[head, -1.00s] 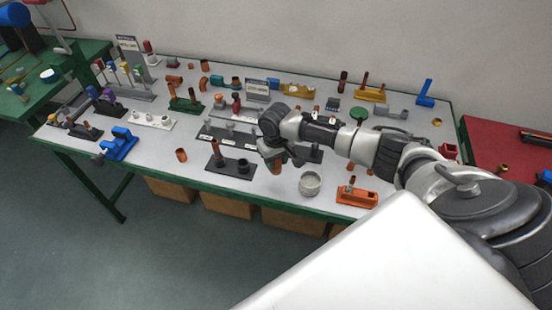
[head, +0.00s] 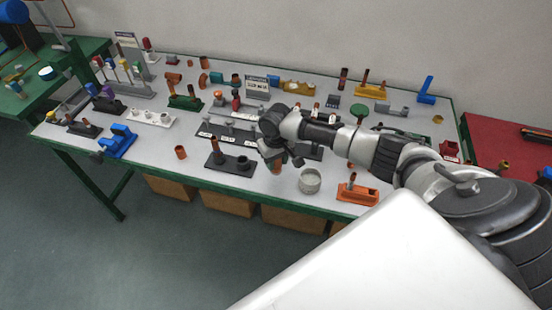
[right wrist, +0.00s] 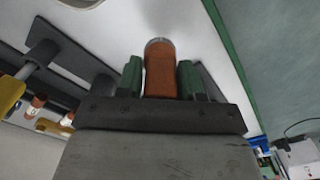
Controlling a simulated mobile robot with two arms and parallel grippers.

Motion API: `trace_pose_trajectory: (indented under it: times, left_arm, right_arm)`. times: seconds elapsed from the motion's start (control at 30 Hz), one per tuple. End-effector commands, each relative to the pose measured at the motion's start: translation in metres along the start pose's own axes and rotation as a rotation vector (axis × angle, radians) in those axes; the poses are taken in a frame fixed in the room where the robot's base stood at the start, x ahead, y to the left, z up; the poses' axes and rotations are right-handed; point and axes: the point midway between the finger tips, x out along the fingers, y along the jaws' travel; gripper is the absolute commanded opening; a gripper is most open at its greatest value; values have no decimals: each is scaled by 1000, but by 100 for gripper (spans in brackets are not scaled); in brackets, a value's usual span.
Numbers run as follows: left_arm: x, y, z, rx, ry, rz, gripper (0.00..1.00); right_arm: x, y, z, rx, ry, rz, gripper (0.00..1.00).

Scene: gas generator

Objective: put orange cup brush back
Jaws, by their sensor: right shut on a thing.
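My right gripper (head: 273,157) is over the front part of the grey table, between the dark two-post stand and the grey round cup. In the right wrist view its green-padded fingers (right wrist: 160,77) are shut on an orange-brown cylinder (right wrist: 160,68) with a grey rim at its far end. I take this to be the orange cup brush. In the head view only a small part of the brush (head: 277,168) shows below the gripper. An orange holder (head: 357,193) with a short upright post sits to the right, near the front edge. My left gripper is not in view.
A dark stand (head: 229,163) is left of my right gripper. A grey round cup (head: 310,181) is on its right, close to the table's green front edge. Several other holders and copper-coloured fittings fill the table behind. A small copper ring (head: 181,152) stands at the left front.

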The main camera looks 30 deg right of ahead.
Motion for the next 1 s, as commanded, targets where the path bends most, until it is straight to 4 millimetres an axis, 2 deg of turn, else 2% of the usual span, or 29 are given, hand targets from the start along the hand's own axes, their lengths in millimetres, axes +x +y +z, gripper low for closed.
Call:
trace_pose_trajectory:
  times: [1.0]
  left_arm:
    - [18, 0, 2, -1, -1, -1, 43]
  right_arm:
    - [32, 0, 0, 0, 0, 0, 20]
